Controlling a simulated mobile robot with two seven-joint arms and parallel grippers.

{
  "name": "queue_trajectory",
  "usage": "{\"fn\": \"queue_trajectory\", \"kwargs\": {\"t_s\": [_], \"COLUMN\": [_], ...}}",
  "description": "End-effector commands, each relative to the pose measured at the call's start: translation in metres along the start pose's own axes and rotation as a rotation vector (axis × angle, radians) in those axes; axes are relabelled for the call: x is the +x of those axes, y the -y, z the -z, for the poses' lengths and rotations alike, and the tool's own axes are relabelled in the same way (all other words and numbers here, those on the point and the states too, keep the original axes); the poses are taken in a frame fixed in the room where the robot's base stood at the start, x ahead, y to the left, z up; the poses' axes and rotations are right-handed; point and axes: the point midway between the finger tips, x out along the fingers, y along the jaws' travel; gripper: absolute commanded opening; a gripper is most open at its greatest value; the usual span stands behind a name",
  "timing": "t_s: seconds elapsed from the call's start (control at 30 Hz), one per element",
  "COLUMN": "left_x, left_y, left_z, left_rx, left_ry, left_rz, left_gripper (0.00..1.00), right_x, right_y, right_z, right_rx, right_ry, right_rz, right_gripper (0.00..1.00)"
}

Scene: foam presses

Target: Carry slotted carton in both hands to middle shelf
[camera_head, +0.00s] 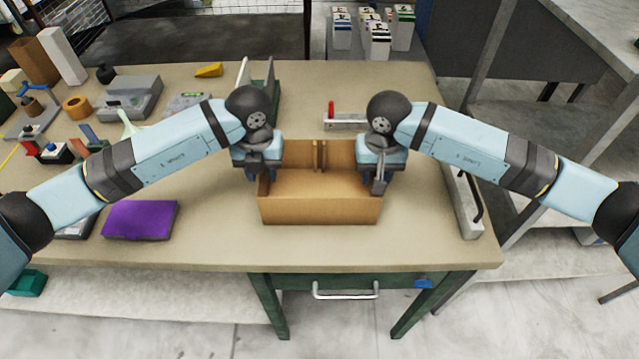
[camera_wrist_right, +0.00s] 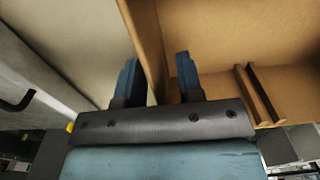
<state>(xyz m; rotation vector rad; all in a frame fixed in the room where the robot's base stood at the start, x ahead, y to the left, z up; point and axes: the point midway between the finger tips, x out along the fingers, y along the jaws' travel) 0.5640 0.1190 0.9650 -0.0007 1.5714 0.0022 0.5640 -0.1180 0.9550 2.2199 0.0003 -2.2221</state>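The slotted carton (camera_head: 320,207) is an open brown box on the beige workbench, near its front edge, with upright divider strips at its back. My left gripper (camera_head: 259,176) is at its left wall, with fingers apart on either side of the wall. My right gripper (camera_head: 384,184) is at its right wall. In the right wrist view, the fingers of my right gripper (camera_wrist_right: 158,80) are apart, one on each side of the carton wall (camera_wrist_right: 153,45), with a gap visible. Grey shelving (camera_head: 545,75) stands at the right; I cannot tell which level is the middle shelf.
The workbench (camera_head: 215,240) holds a purple case (camera_head: 140,220) at the left, a grey device (camera_head: 128,98) and several small items. A grey bar with a black handle (camera_head: 465,205) lies right of the carton. A red-handled tool (camera_head: 345,121) is behind it. The bench front is clear.

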Motion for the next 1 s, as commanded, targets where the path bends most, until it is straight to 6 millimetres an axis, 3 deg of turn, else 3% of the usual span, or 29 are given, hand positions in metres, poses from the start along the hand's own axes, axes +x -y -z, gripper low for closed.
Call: {"fn": "queue_trajectory", "kwargs": {"t_s": [0.37,0.53,1.0], "left_x": [0.0056,0.0054,0.0010], "left_y": [0.0003,0.0002,0.0000], "left_z": [0.0003,0.0002,0.0000], "left_rx": [0.001,0.001,0.000], "left_ry": [0.000,0.000,0.001], "left_rz": [0.001,0.001,0.001], "left_gripper": [0.34,0.00,0.00], "right_x": [0.0053,0.0052,0.0007], "right_y": [0.0000,-0.0001,-0.0003], "right_z": [0.0003,0.0002,0.0004], "right_rx": [0.000,0.000,0.001], "right_ry": [-0.001,-0.001,-0.001], "right_rz": [0.000,0.000,0.000], "right_gripper": [0.34,0.00,0.00]}}
